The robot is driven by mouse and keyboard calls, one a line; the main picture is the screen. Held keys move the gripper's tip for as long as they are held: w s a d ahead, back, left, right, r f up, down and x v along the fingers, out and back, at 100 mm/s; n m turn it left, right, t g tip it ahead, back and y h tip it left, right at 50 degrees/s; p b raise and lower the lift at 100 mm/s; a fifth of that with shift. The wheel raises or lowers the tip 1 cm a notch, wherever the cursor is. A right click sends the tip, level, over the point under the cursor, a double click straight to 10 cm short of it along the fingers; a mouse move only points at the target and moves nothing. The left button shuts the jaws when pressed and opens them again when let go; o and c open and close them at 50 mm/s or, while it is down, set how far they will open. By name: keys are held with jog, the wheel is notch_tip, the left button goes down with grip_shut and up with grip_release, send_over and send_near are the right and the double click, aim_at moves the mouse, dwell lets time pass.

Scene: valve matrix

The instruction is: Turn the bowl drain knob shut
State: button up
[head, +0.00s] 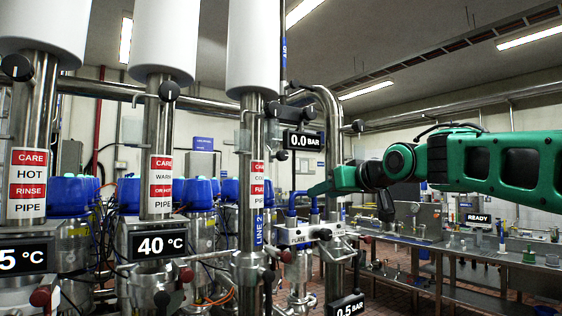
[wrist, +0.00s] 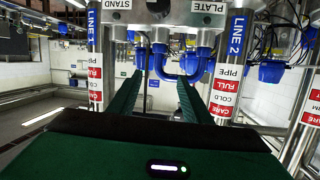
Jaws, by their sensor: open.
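No knob in view carries a readable bowl drain label, so I cannot tell which one it is. In the head view, a black knob (head: 325,234) sits beside the PLATE block (head: 295,236), and dark red knobs (head: 186,274) show lower left. My gripper (head: 318,188) reaches in from the right, close to the blue bent tubes (head: 293,203) above that block. The wrist view is upside down. There my gripper (wrist: 161,76) has its two green fingers apart, with the blue tube (wrist: 188,76) showing between and beyond them. I see nothing held.
Steel pipes with CARE labels (head: 161,184) stand at left and centre. Displays read 40 °C (head: 160,245), 0.0 BAR (head: 303,140) and 0.5 BAR (head: 345,305). A steel bench (head: 450,250) stands behind at right. The LINE 2 pipe (wrist: 236,40) is close to my gripper.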

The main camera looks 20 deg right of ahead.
aim_at(285, 155)
jog(key=w+a+r+n+t+y, duration=0.25)
jog(key=a+r, duration=0.25)
jog(key=r, duration=0.5)
jog(key=shift+y, duration=0.25)
jog(key=x, duration=0.9)
jog(key=shift+w+a, duration=0.1)
jog(key=shift+a, duration=0.35)
